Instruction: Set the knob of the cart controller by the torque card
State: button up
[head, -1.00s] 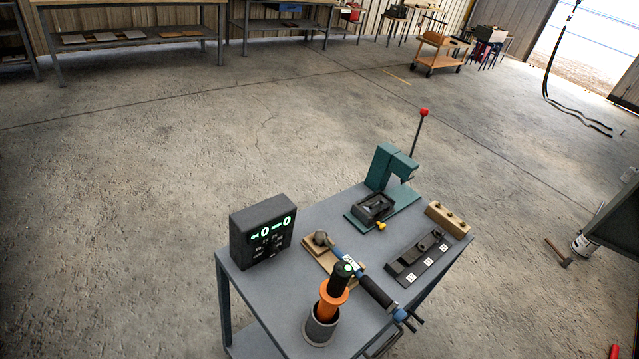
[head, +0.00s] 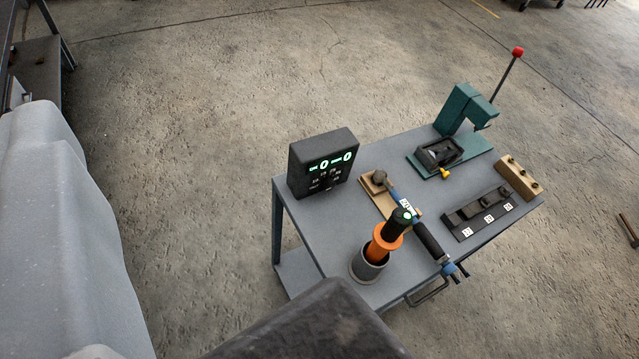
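The cart controller looks to be the black box (head: 323,163) standing at the back left corner of the grey cart top (head: 392,274). Its face shows green lit zeros and small white marks below them, too small to read. I cannot make out a knob on it. I cannot pick out a torque card; small white marked squares (head: 488,219) lie on a black rack (head: 479,213) at the right. My gripper's fingers do not show. Grey and dark parts of my own body fill the left side and bottom middle.
An orange and black tool (head: 386,240) stands in a grey cup (head: 369,266). A green press (head: 460,112) and a wooden holder (head: 518,176) stand farther right. Open floor (head: 200,100) lies behind the cart.

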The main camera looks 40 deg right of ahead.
aim_at(329, 185)
jog(key=i, duration=0.9)
